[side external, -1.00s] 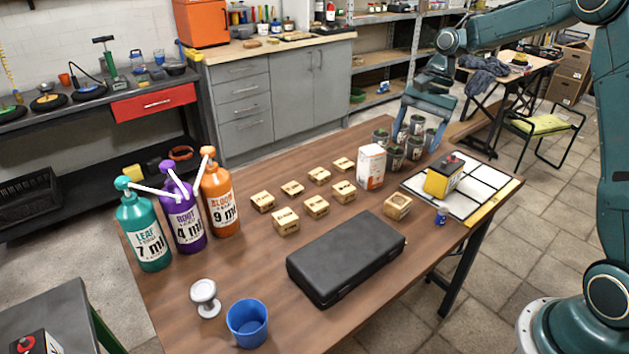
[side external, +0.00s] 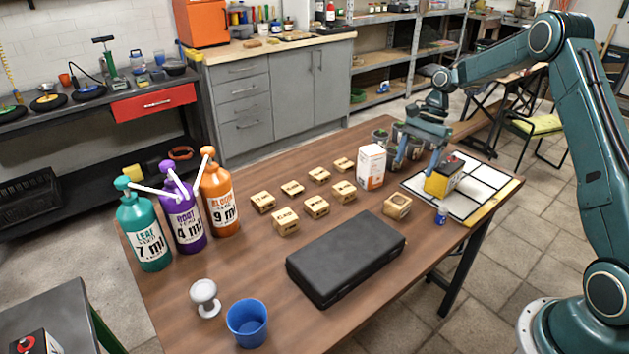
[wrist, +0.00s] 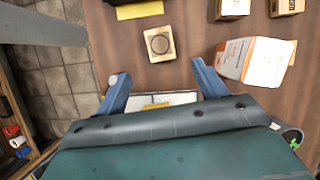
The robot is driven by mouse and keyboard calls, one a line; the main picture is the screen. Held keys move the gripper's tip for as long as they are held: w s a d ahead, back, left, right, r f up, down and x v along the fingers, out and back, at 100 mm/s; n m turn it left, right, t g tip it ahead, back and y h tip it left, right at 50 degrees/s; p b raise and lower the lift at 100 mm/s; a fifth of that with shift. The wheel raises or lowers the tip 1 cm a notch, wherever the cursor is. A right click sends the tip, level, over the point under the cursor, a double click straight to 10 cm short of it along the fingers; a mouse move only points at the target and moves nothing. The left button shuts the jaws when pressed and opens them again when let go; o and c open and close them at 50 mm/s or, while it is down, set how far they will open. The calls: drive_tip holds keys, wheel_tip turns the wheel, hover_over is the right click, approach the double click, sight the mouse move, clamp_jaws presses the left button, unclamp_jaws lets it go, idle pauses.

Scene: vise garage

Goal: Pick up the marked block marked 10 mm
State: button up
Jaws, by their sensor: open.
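Several small wooden blocks stand on the brown table in the side external view, among them a front-left block (side external: 285,222), a middle block (side external: 316,207) and a lone block (side external: 397,206) beside the black case. Their markings are too small to read, so I cannot tell which is 10 mm. A wooden block with a dark round mark (wrist: 159,45) lies beyond my fingertips in the wrist view. My gripper (side external: 419,163) is open and empty above the back right of the table, near the yellow battery; its fingers also show in the wrist view (wrist: 158,76).
A white carton (side external: 371,167) stands left of my gripper, with dark pots (side external: 381,137) behind. A yellow-black battery (side external: 442,181) sits on a white gridded panel (side external: 487,180). A black case (side external: 345,258), blue cup (side external: 247,322) and pump bottles (side external: 220,200) stand nearer.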

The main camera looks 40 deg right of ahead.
sight(399, 200)
drive_tip(key=shift+x, duration=3.5)
drive_tip(key=shift+f, duration=0.1)
drive_tip(key=shift+x, duration=2.5)
drive_tip(key=shift+a, duration=0.1)
drive_tip(key=c, duration=1.1)
